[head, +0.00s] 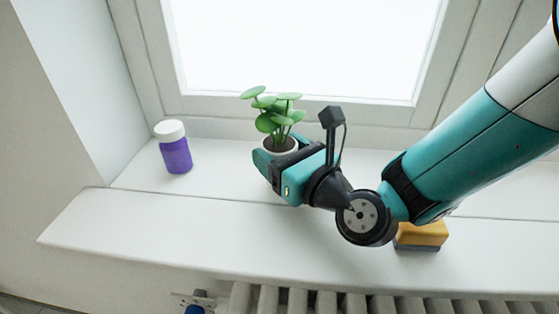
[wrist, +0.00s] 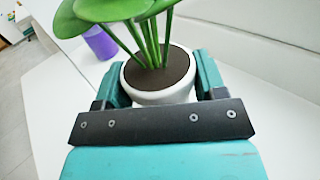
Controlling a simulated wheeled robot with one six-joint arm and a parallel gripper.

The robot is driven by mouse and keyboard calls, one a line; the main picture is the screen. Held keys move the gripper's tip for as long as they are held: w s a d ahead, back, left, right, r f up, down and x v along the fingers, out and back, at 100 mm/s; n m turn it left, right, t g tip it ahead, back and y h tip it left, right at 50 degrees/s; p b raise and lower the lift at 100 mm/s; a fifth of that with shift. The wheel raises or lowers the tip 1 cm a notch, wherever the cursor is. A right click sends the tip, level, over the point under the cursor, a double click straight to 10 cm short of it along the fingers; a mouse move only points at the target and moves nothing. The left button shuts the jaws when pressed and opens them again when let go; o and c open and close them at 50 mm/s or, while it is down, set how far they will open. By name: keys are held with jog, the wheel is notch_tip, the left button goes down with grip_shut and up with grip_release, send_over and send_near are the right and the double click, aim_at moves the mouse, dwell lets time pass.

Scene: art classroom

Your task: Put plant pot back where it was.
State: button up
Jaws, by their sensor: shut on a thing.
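The plant pot (wrist: 165,97) is white and round, with dark soil and a plant with round green leaves. In the head view the plant pot (head: 281,153) is at the window sill, mostly hidden behind my gripper. My gripper (head: 273,160) is shut on the pot, with one finger on each side of it. In the wrist view my gripper (wrist: 160,85) has its teal fingers to the left and right of the pot. The pot looks upright. I cannot tell whether its base touches the sill.
A purple jar with a white lid (head: 174,147) stands on the sill (head: 215,165) to the left of the pot. A yellow sponge-like block (head: 422,235) lies under my arm at the right. The window frame (head: 300,108) is close behind the plant. A radiator (head: 320,300) is below.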

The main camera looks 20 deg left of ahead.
jog(key=shift+r, duration=0.15)
jog(key=o, duration=1.1)
jog(key=shift+f, duration=0.2)
jog(key=shift+r, duration=0.25)
jog(key=b+v, duration=0.6)
jog(key=shift+s+d+f, duration=0.2)
jog(key=shift+d+f, duration=0.05)
jog(key=shift+f, duration=0.05)
jog(key=shift+s+d+r, duration=0.15)
jog(key=shift+s+d, duration=0.05)
jog(key=shift+d, duration=0.15)
jog(key=shift+r, duration=0.1)
